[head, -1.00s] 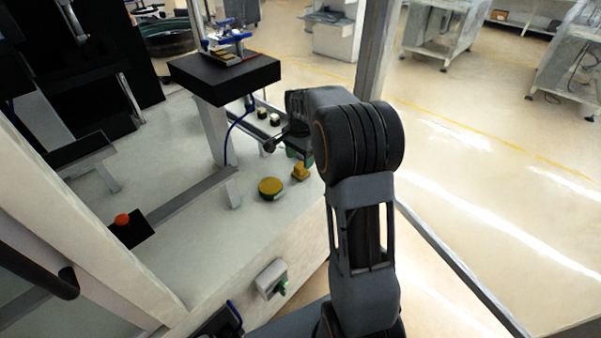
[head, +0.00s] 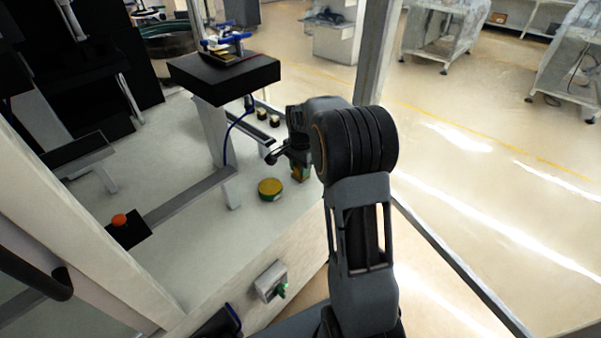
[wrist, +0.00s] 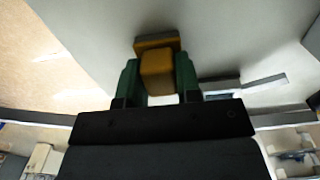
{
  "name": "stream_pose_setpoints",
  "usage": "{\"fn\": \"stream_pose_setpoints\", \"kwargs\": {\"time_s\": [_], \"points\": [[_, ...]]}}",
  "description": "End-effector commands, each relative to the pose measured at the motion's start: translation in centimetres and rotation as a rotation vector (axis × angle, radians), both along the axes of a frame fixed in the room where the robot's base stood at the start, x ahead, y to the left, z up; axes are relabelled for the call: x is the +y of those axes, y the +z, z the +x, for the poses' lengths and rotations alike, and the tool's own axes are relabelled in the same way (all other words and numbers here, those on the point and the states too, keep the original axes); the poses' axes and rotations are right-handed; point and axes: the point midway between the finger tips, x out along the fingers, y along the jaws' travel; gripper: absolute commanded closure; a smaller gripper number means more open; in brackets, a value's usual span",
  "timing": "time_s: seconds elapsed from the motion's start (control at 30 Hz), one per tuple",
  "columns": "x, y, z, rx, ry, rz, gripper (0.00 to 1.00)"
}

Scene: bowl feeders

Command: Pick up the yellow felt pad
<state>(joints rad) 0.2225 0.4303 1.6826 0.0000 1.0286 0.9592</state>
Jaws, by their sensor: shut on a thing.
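The yellow felt pad (wrist: 158,66) is a mustard-yellow block on a wider flat piece. In the wrist view it sits between the two green fingers of my gripper (wrist: 157,82), which are shut on its narrower block part. In the head view my gripper (head: 299,167) points down over the right part of the white worktop. I cannot tell whether the pad still touches the worktop.
A black raised platform (head: 225,78) on a pale post and a grey rail (head: 190,196) stand to the left.

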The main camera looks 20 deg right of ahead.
Motion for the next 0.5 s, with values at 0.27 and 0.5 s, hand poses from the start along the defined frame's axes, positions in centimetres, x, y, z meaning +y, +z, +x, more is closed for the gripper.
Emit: {"fn": "stream_pose_setpoints", "kwargs": {"time_s": [0.27, 0.5], "points": [[0.00, 0.02, 0.01, 0.000, 0.000, 0.000, 0.92], [-0.01, 0.95, 0.05, -0.002, 0.000, 0.000, 0.92]]}}
